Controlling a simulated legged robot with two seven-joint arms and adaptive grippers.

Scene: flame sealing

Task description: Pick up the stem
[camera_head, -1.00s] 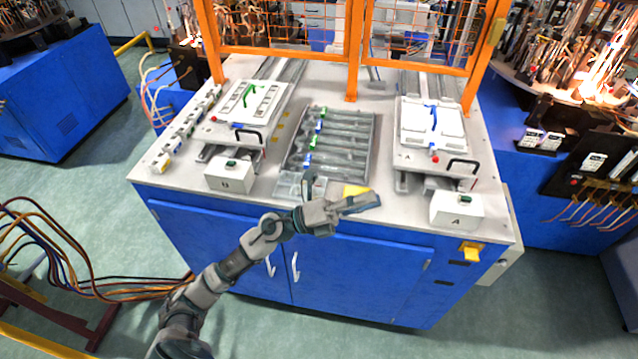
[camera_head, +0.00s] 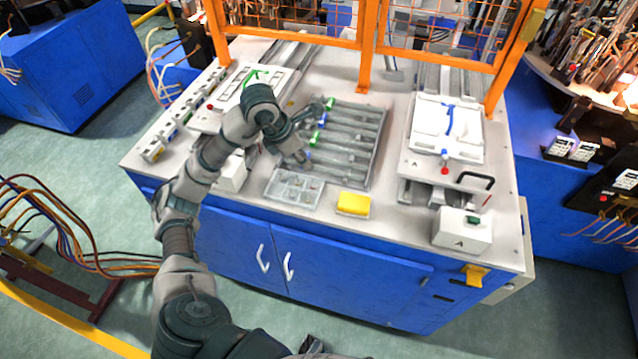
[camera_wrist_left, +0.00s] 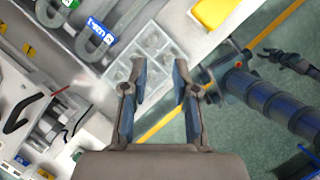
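My left gripper (camera_head: 311,134) is open and empty above the left part of the worktop, near the rack's left edge. In the left wrist view, the two fingers (camera_wrist_left: 160,78) are apart with nothing between them. A clear compartment tray (camera_head: 274,190) lies just in front of the rack and holds small greyish pieces, perhaps stems, too small to tell apart. In the left wrist view the tray (camera_wrist_left: 166,28) shows beyond the fingertips. A dark shape that looks like my right gripper (camera_wrist_left: 287,62) shows at the right of that view; its finger state is unclear.
A grey slotted rack (camera_head: 372,150) stands behind the tray. A yellow block (camera_head: 353,203) lies to its right. Fixtures stand left and right, with white control boxes (camera_head: 462,231) in front. An orange mesh guard (camera_head: 366,60) closes the back.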

